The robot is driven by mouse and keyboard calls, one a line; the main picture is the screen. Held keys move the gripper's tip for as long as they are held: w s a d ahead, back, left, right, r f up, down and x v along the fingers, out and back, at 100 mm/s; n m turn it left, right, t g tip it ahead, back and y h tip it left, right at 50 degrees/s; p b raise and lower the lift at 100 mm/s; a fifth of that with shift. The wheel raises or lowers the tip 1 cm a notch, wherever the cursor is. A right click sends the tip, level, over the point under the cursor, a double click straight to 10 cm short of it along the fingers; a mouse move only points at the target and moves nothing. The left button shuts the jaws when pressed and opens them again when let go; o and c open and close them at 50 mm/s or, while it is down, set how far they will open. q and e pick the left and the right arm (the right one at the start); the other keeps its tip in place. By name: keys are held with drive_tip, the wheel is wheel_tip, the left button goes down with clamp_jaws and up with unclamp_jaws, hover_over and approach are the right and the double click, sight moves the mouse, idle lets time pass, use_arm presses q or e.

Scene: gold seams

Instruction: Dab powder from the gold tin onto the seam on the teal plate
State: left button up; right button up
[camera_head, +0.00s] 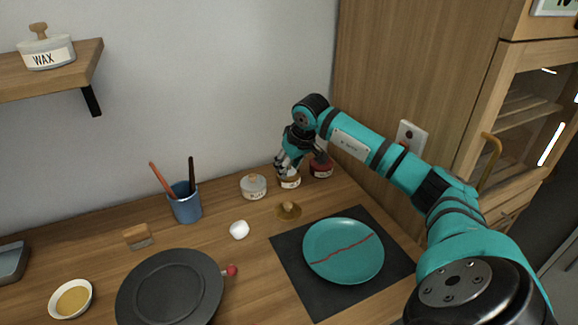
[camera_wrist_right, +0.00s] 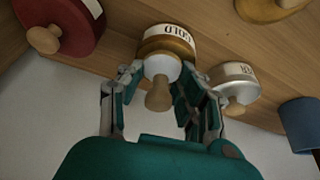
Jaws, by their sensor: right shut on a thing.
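The gold tin (camera_head: 290,182) stands near the back of the counter, its GOLD label showing in the right wrist view (camera_wrist_right: 166,33). My right gripper (camera_head: 285,168) is directly over it, shut on a dabber with a white pad and wooden knob (camera_wrist_right: 158,96). The pad sits at the tin's mouth; how deep it reaches is hidden. The teal plate (camera_head: 326,268) lies on a dark mat (camera_head: 298,282), with a red seam (camera_head: 345,249) across it. My left gripper is out of view.
A red tin (camera_head: 321,169) and a silver tin (camera_head: 253,187) flank the gold tin closely. A gold lid (camera_head: 288,212) and a white ball (camera_head: 239,230) lie in front. A blue cup (camera_head: 186,206), dark plate (camera_head: 170,290) and bowl (camera_head: 56,297) are further left.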

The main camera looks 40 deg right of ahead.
drive_tip(key=shift+r+p, duration=0.8)
drive_tip(key=shift+r, duration=0.1)
drive_tip(key=shift+r+p, duration=1.85)
drive_tip(key=shift+r, duration=0.75)
